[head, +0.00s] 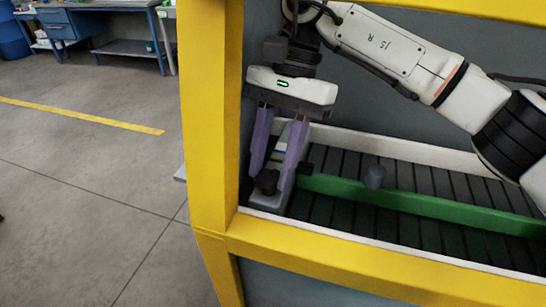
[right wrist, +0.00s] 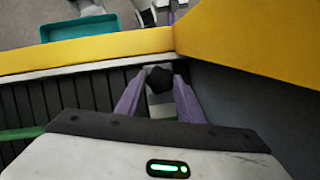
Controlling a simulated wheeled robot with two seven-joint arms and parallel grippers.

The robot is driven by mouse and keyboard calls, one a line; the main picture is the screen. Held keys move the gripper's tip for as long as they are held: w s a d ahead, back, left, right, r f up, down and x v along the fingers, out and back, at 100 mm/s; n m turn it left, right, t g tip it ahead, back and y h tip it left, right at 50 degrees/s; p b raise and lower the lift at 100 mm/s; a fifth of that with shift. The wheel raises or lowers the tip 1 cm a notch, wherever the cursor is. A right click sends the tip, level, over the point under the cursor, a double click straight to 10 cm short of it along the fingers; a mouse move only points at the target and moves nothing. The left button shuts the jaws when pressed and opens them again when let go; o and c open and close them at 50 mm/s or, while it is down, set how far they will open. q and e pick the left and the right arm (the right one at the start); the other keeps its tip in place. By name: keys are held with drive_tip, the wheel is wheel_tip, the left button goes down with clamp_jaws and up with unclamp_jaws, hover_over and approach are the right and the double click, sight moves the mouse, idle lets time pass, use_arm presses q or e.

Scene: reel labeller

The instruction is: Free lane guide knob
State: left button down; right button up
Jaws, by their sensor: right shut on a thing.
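A dark knob (head: 267,182) sits on a grey block (head: 272,201) at the left end of the conveyor. My right gripper (head: 270,180) reaches down from above, and its two purple fingers are shut on this knob. In the right wrist view the dark knob (right wrist: 159,79) shows between the fingertips. The green lane guide (head: 415,200) runs along the conveyor, to the right of the knob. My left gripper is not recognisable in either view.
The slatted conveyor (head: 350,210) lies inside a yellow frame (head: 214,120), whose post and front beam stand close to the gripper. A teal bin (right wrist: 92,27) is beyond the beam. Blue workbenches (head: 95,25) stand far left, with open floor between.

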use_arm(q)
drive_tip(key=shift+r+p, duration=0.4)
drive_tip(key=shift+r, duration=0.2)
use_arm(e)
drive_tip(key=shift+w+a+n+g+h, duration=0.1)
drive_tip(key=shift+n+g+h, duration=0.3)
drive_tip(key=shift+n, duration=0.9)
drive_tip(key=shift+h, duration=0.3)
use_arm(q)
drive_tip(key=shift+w+r, duration=0.1)
use_arm(e)
drive_tip(key=o, duration=1.1)
drive_tip(key=shift+c, duration=0.2)
